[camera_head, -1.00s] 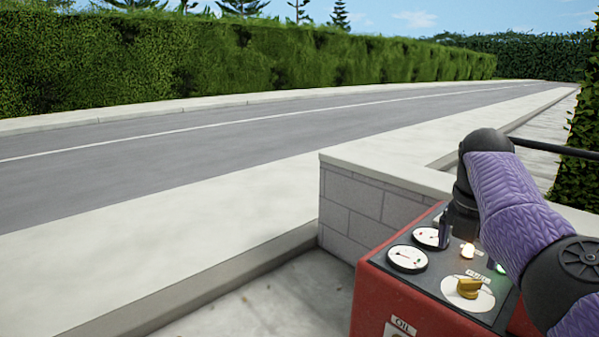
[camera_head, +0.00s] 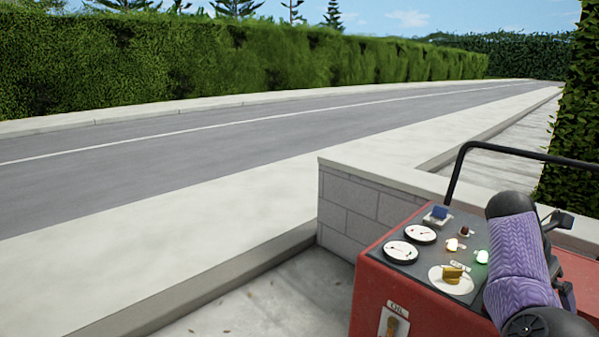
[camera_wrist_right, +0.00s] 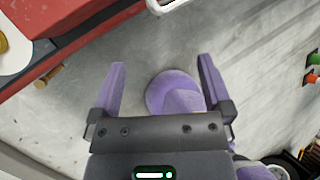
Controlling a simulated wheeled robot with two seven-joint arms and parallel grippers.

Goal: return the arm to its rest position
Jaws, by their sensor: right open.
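My right arm (camera_head: 520,262), in a purple sleeve with black joints, is at the right of the head view, beside the red machine's control panel. My right gripper (camera_wrist_right: 160,61) is open in the wrist view, with two purple fingers apart and nothing held between them. It hangs over bare grey ground, clear of the red machine (camera_wrist_right: 75,40) at upper left. Where the gripper lies in the head view is hard to tell. My left gripper is not in view.
Road and hedge lie beyond. Ground left of the machine is clear.

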